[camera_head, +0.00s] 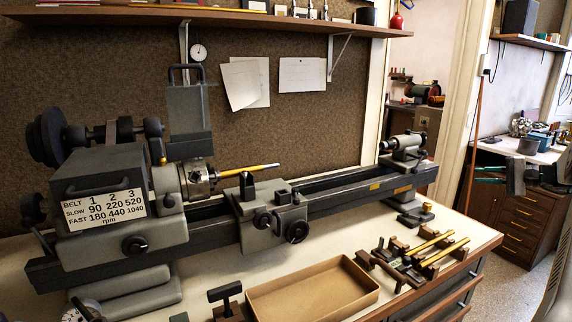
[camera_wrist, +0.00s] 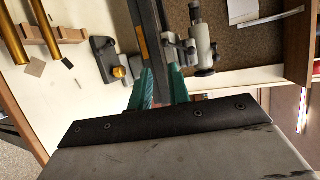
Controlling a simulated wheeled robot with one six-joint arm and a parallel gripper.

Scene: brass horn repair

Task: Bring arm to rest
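My gripper (camera_head: 480,174) is at the right of the head view, in the air beyond the right end of the bench. Its two teal fingers point left, apart, with nothing between them. The wrist view shows the fingers (camera_wrist: 160,88) parted as well, with the lathe bed (camera_wrist: 146,40) seen past the gap. A lathe (camera_head: 330,200) stands on the bench (camera_head: 455,235), with a yellow rod (camera_head: 250,169) at its chuck (camera_head: 199,178). The gripper touches none of these.
Yellow rods (camera_head: 445,252) lie on wooden rests at the bench's right end. An open cardboard tray (camera_head: 312,290) is at the front. A shelf (camera_head: 230,18) runs above the lathe. A drawer cabinet (camera_head: 515,210) stands behind my gripper. Floor (camera_head: 510,275) shows at right.

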